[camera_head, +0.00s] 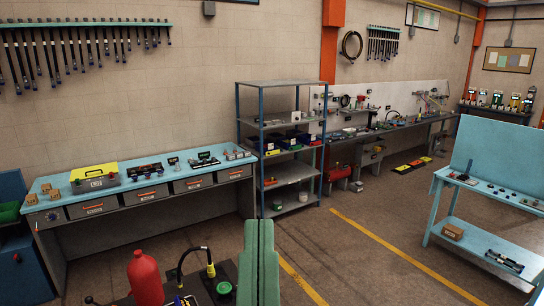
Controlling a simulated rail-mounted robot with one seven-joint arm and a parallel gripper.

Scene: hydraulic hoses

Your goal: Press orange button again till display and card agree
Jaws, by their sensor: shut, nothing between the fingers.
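No orange button, display or card can be picked out with certainty. On the left workbench (160,177) stand small devices, among them a small dark upright block (173,161) and a dark device with knobs (205,160); their faces are too small to read. Small units with coloured parts (498,98) stand on a far shelf at the right, also unreadable. My gripper cannot be made out in this view. A teal upright part at the bottom centre may be mine.
A red cylinder (145,278) and a curved black hose (196,252) are close in front at bottom left. A blue-framed shelf rack (280,85) stands mid-room. A light-blue table (492,190) is at right. Open floor with a yellow line (385,245) lies between.

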